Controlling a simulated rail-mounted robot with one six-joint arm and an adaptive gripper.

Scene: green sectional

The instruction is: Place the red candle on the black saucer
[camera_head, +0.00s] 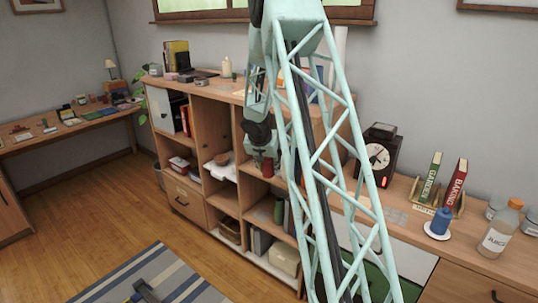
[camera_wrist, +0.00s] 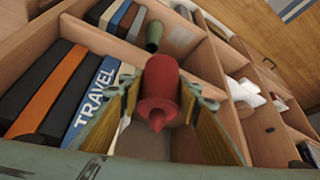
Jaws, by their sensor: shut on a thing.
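The red candle (camera_wrist: 160,78) is between the two fingers of my gripper (camera_wrist: 163,98) in the wrist view, with its pointed end toward the camera. The fingers are shut on its sides. In the camera_head view my gripper (camera_head: 264,160) hangs in front of the wooden shelf unit, partly behind my arm; a red spot shows at its end, too small to make out. I cannot make out a black saucer in either view. A blue candle (camera_head: 441,221) stands on a white saucer (camera_head: 437,236) on the right-hand counter.
The open shelf unit (camera_head: 205,125) has dividers close around my gripper. Books, one marked TRAVEL (camera_wrist: 97,92), and a green cylinder (camera_wrist: 154,36) stand in its compartments. A desk (camera_head: 75,128) is at left.

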